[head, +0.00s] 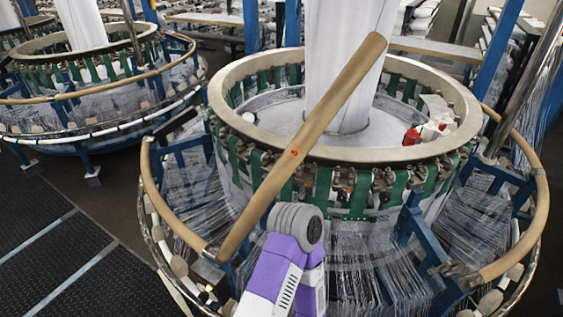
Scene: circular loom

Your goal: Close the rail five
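The rail five (291,153) is a tan wooden bar with a small red mark like a 5. It stands raised and tilted, from its lower end at a metal joint (212,252) up to the right across the loom's ring. The rest of the rail circle shows as a left rail (155,200) and a right rail (541,200), with an open gap at the front. A metal bracket (457,272) sits at the right side of this gap. One purple and grey arm of mine rises from the bottom, close to the raised rail. No gripper fingers show.
The circular loom (235,112) has a cream ring, green straps and white threads fanning outward. Blue posts (412,222) stand inside the front gap. Another loom (85,75) stands at back left. Dark floor mats (60,250) are clear.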

